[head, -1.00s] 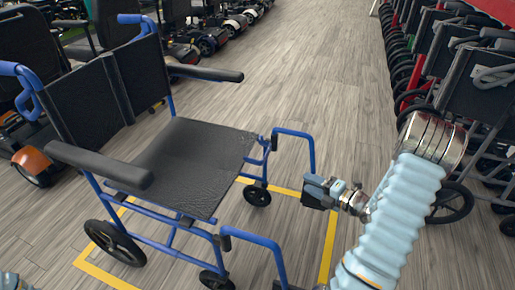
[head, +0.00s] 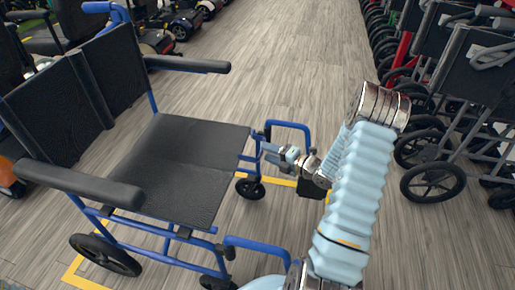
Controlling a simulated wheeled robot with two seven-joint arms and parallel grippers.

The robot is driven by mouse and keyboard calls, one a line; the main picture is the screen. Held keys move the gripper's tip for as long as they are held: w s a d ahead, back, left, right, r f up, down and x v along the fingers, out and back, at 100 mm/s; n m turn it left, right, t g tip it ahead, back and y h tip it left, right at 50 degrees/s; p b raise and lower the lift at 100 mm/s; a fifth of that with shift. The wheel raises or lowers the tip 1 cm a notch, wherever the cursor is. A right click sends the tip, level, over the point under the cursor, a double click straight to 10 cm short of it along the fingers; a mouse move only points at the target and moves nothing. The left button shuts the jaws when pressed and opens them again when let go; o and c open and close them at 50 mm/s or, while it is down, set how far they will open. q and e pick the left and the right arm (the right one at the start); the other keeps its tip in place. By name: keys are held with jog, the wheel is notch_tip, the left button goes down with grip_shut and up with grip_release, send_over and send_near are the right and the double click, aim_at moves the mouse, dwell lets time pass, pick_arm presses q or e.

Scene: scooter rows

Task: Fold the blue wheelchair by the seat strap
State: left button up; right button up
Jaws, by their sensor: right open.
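The blue wheelchair (head: 168,233) stands unfolded, with its black seat (head: 180,160) spread flat between two padded armrests. I cannot make out a separate strap on the seat. My right gripper (head: 266,150) is open at the seat's front corner, beside the blue front frame and the far footrest tube. Its fingers point left toward the seat edge; whether they touch it I cannot tell. My left gripper is not in view.
Yellow floor tape (head: 84,275) runs around the wheelchair. A row of folded dark wheelchairs (head: 480,85) stands along the right. Scooters (head: 170,22) line the back left. The wood-look aisle (head: 275,50) behind is clear.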

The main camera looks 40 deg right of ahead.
jog(key=x, duration=0.5)
jog(key=shift+w, duration=0.3)
jog(key=shift+f, duration=0.1)
grip_shut()
